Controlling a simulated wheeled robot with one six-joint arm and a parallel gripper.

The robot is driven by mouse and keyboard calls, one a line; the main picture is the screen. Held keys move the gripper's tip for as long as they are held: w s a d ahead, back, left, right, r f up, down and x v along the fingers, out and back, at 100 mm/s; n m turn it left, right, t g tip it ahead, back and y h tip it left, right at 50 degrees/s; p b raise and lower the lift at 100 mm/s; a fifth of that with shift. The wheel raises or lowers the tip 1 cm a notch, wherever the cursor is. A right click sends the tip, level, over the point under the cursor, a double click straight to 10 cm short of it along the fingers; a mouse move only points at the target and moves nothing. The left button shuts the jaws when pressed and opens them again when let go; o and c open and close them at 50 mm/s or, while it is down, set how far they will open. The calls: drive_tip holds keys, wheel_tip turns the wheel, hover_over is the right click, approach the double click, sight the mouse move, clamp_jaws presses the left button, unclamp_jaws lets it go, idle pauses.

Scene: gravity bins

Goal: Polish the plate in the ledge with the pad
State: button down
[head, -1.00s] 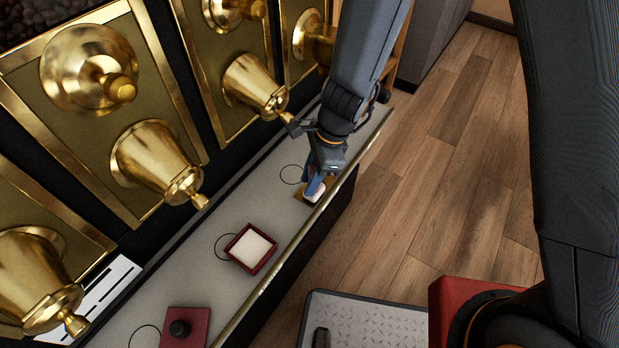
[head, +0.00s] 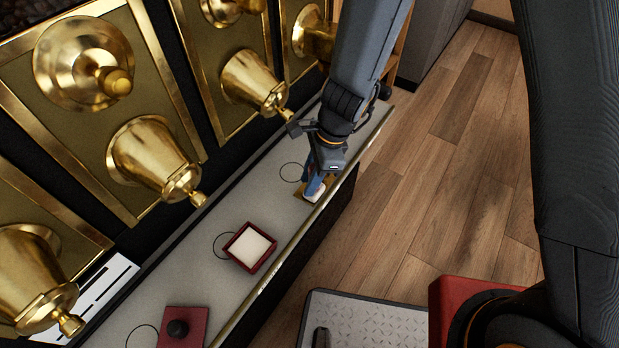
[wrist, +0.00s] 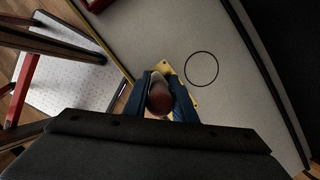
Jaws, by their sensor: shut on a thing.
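My gripper (head: 315,180) is low over the grey ledge (head: 208,262), near its front edge. Its blue fingers are shut on the pad (head: 315,195), which shows a white underside part in the head view and a dark red, rounded top (wrist: 159,99) in the wrist view. The brass-coloured plate (head: 301,192) lies flat in the ledge under and beside the pad. Its corners also show in the wrist view (wrist: 192,101). The pad covers part of the plate. I cannot tell whether the pad touches it.
A dark red box with a pale filling (head: 250,247) and a red block with a black knob (head: 180,328) stand on the ledge. Black circles mark the ledge. Brass dispensers (head: 155,160) hang along the back. A brass rail (head: 285,240) edges the front.

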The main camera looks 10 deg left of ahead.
drive_tip(key=shift+w+d+r+p, duration=0.1)
drive_tip(key=shift+w+d+p, duration=0.3)
drive_tip(key=shift+w, duration=0.35)
drive_tip(key=shift+w+d+f+p, duration=0.1)
drive_tip(key=shift+w+d+p, duration=0.15)
drive_tip(key=shift+w+p, duration=0.45)
drive_tip(key=shift+w+d+r+p, duration=0.1)
drive_tip(key=shift+w+d+p, duration=0.2)
drive_tip(key=shift+w, duration=0.55)
drive_tip(key=shift+s+a+b, duration=0.3)
drive_tip(key=shift+s+a, duration=0.05)
drive_tip(key=shift+s, duration=0.4)
drive_tip(key=shift+s+a+b, duration=0.25)
drive_tip(key=shift+s+a, duration=0.05)
drive_tip(key=shift+s, duration=0.5)
drive_tip(key=shift+s+a+b, duration=0.3)
drive_tip(key=shift+s+a, duration=0.05)
drive_tip(key=shift+s, duration=0.4)
drive_tip(key=shift+w, duration=0.1)
drive_tip(key=shift+w+d+f+p, duration=0.15)
drive_tip(key=shift+w+d+p, duration=0.3)
drive_tip(key=shift+w, duration=0.35)
drive_tip(key=shift+w+d+f+p, duration=0.1)
drive_tip(key=shift+w+d+p, duration=0.3)
drive_tip(key=shift+w, duration=0.35)
drive_tip(key=shift+w, duration=0.2)
